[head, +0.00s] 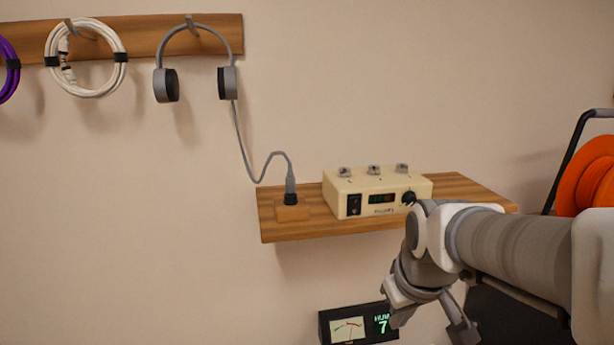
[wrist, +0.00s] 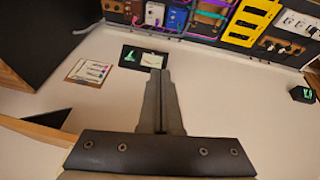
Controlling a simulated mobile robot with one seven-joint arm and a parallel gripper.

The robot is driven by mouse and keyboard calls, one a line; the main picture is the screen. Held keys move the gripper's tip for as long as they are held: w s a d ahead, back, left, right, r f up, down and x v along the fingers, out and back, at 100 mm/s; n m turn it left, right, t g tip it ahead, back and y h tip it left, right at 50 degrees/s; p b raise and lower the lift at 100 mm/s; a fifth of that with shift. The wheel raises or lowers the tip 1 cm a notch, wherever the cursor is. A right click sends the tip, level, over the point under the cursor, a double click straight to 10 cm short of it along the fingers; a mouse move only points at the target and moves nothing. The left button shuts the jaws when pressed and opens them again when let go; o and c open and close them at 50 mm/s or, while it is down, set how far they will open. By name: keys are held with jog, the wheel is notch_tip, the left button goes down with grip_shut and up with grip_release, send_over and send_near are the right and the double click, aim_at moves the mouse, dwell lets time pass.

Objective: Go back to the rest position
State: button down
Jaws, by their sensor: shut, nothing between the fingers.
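My gripper (wrist: 160,74) shows in the wrist view with its two fingers together and nothing between them. In the head view my arm reaches in from the right edge and bends down in front of the wall, below the right part of the wooden shelf (head: 292,233). A cream amplifier box (head: 345,192) with knobs and a display stands on that shelf. Headphones (head: 228,83) hang on a hook, and their cable runs down to a plug in a small wooden block (head: 293,213) on the shelf. My gripper appears apart from all of these.
A wooden rail (head: 140,35) holds a white cable coil (head: 118,42) and a purple one (head: 10,85). A black meter panel (head: 328,328) sits low on the wall. An orange reel (head: 590,165) stands at right. The wrist view shows a pedal board (wrist: 215,25) at the top.

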jog(key=s+r+m+t, duration=0.1)
jog(key=s+r+m, duration=0.25)
jog(key=s, duration=0.85)
notch_tip(320, 180, up, 21)
jog(key=p, duration=2.1)
jog(key=shift+w+a+f, duration=0.2)
jog(key=shift+a, duration=0.05)
jog(key=shift+w+f+n, duration=0.1)
jog(key=shift+n, duration=0.15)
